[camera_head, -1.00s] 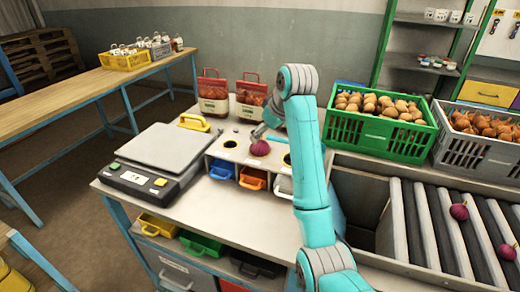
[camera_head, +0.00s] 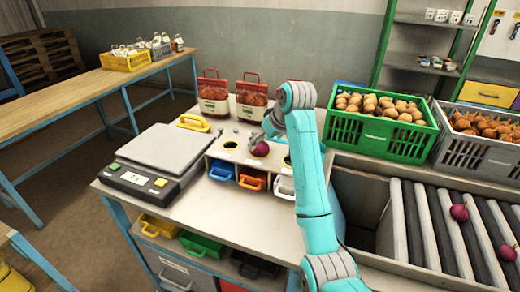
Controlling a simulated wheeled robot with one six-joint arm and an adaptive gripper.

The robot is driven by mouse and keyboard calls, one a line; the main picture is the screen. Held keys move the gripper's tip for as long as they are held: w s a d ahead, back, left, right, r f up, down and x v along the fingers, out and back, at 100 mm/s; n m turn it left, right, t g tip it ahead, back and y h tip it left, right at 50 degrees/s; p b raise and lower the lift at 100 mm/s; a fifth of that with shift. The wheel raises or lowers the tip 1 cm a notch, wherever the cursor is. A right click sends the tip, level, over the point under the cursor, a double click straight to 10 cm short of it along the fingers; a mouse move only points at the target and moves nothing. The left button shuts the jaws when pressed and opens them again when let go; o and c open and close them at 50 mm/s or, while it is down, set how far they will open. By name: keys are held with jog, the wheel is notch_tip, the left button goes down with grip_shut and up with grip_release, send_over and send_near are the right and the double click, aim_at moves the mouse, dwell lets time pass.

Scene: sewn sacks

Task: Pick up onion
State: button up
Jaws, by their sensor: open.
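A purple-red onion (camera_head: 261,149) sits on the white sorting box (camera_head: 227,154) with round dark-rimmed holes in its top, at or over the middle hole. My gripper (camera_head: 257,139) is small in view, just behind the onion and low over the box. It is open, and its fingers are partly hidden by the arm and the onion. I cannot tell whether it touches the onion. Two more red onions lie on the roller conveyor at the right, one higher up (camera_head: 459,211) and one near the edge (camera_head: 507,252).
A scale (camera_head: 158,160) stands left of the box. Blue (camera_head: 222,171), orange (camera_head: 253,179) and white bins sit under the box holes. A green crate (camera_head: 375,133) and a grey crate (camera_head: 468,153) are full at the right.

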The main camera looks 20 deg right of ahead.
aim_at(263, 145)
jog(key=shift+x, duration=2.3)
jog(key=shift+s, duration=0.15)
